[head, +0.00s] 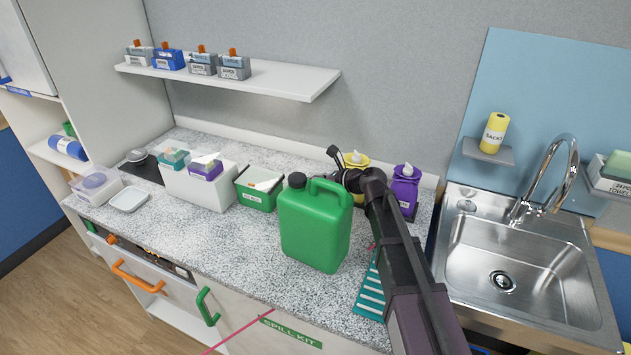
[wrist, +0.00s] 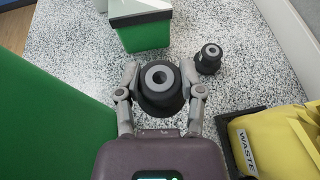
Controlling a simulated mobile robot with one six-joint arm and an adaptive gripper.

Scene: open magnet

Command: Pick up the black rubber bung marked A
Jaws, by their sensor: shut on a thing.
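A black rubber bung (wrist: 160,95) with a grey top and a hole in its middle sits between the fingers of my gripper (wrist: 161,70) in the wrist view. The fingers are shut on its sides. No letter can be read on it. A second, smaller black bung (wrist: 209,58) stands upright on the worktop, to the right of my gripper and apart from it. In the head view my gripper (head: 342,166) is above the worktop, behind the green jerrycan (head: 314,228). I cannot make out the bungs there.
The green jerrycan stands close left of my arm. A green box (head: 257,199) is at the back. The sink (head: 520,260) is right.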

